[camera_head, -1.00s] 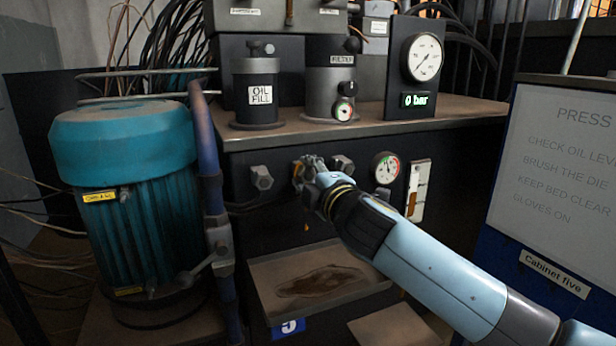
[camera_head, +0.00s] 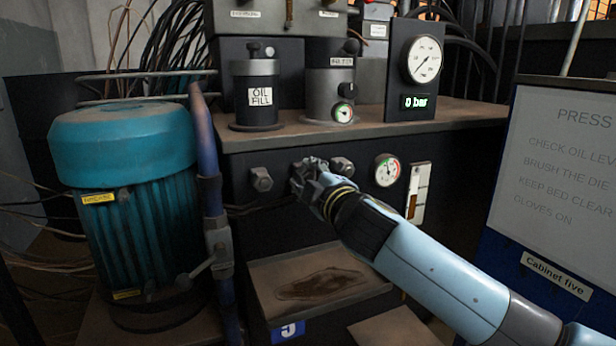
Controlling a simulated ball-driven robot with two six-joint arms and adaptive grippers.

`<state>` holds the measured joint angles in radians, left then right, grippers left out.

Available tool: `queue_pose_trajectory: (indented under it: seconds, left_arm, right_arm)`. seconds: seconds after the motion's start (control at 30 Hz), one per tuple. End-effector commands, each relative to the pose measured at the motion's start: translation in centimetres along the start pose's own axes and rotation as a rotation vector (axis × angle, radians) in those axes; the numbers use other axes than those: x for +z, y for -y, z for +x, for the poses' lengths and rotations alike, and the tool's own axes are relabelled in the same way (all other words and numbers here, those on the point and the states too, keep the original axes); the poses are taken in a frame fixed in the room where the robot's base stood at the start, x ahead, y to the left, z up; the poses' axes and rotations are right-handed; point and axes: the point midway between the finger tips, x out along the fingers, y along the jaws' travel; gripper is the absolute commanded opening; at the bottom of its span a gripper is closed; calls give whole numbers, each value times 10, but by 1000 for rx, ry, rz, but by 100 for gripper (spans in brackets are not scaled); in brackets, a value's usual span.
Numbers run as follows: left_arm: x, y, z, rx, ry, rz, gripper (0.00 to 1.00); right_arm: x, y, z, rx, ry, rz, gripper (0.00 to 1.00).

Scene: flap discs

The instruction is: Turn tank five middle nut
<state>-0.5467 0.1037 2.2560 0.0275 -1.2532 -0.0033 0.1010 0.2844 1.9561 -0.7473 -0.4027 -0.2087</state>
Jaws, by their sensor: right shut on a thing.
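Three nuts sit in a row on the dark front of the tank (camera_head: 245,215), above a blue plate (camera_head: 288,331) marked 5. The left nut (camera_head: 262,179) and the right nut (camera_head: 342,165) show as grey metal. My right gripper (camera_head: 303,174) reaches in from the lower right and is shut on the middle nut, which its fingers almost fully hide. No drip shows below the gripper. A drip tray (camera_head: 268,308) with a dark oily stain (camera_head: 320,283) lies under the nuts. My left gripper is not in view.
A round gauge (camera_head: 387,170) and a sight glass (camera_head: 417,190) are right of the nuts. A teal motor (camera_head: 125,200) and a blue upright pipe (camera_head: 207,165) stand left. The shelf (camera_head: 400,127) above carries an oil-fill pot (camera_head: 255,95) and a pressure gauge (camera_head: 424,58).

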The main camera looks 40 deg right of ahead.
Motion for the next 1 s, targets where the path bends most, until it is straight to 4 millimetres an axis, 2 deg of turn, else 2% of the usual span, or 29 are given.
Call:
queue_pose_trajectory:
  seconds: [0.03,0.2,0.57,0.67,1.0]
  left_arm:
    - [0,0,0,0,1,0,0]
    - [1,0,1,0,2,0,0]
    - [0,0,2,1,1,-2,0]
    - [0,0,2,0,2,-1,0]
    - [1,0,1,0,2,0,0]
  right_arm:
    - [1,1,0,-3,2,2,31]
    - [1,1,0,-2,2,1,53]
    - [0,1,-6,-2,1,-1,54]
    - [1,2,-21,-4,1,0,54]
    - [1,2,-94,-5,2,0,54]
